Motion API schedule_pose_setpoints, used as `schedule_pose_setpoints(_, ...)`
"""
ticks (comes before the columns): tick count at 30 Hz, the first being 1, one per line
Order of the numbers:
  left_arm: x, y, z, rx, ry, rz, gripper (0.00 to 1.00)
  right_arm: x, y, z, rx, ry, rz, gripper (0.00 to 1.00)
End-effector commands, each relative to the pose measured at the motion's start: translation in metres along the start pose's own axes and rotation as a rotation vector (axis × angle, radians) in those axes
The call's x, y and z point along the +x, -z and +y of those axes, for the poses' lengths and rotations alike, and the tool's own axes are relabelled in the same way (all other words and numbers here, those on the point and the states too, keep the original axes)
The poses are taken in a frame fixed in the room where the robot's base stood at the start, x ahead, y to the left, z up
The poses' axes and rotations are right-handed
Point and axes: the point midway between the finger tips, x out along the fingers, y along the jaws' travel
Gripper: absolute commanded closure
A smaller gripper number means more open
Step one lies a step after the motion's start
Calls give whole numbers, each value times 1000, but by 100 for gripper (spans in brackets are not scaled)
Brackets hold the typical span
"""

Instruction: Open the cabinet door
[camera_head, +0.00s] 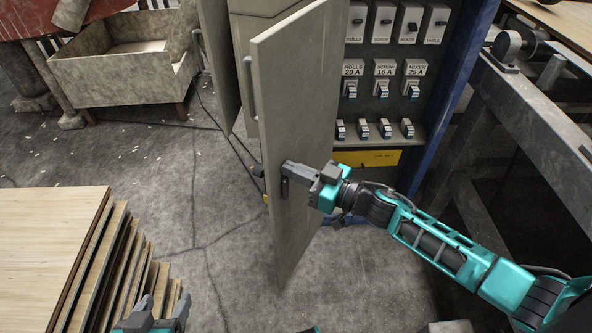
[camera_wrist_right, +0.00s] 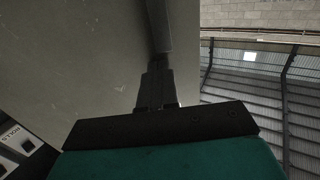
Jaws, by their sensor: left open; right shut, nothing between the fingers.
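The grey cabinet door (camera_head: 300,95) stands swung well out from the cabinet (camera_head: 405,60), whose switches and breakers show to its right. A long bar handle (camera_head: 249,88) is on the door's left face. My right gripper (camera_head: 286,168) is shut and empty, with its fingertips at the inner face of the door, low down. In the right wrist view the door (camera_wrist_right: 75,60) fills the left half, and the shut fingers (camera_wrist_right: 158,90) lie close along it; I cannot tell if they touch. My left gripper (camera_head: 165,312) is open at the bottom edge, beside the veneer stack.
A veneer stack (camera_head: 50,235) fills the lower left. A grey bin (camera_head: 125,75) stands at the back left. A metal frame (camera_head: 530,120) is at the right. Another door panel with a handle (camera_head: 217,60) is left of the door. Floor between stack and door is clear.

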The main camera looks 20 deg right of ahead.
Motion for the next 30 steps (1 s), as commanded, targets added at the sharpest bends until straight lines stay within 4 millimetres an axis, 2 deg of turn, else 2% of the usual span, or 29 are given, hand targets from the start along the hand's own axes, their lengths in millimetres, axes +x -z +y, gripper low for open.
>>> schedule_pose_setpoints(7, -4, 9, -1, 3, 2, 12, 36, 37, 3, -4, 6, -116, 9, 100)
schedule_pose_setpoints(15, 2, -2, -3, 12, 1, 2, 36, 91, -1, -1, 3, -247, 4, 100)
schedule_pose_setpoints(18, 3, -5, -2, 12, 0, -4, 36, 104, -1, 1, 1, -247, 1, 100)
schedule_pose_setpoints(30, 1, 0, -2, 11, -2, 0, 36, 102, 0, 1, 1, -246, 0, 100)
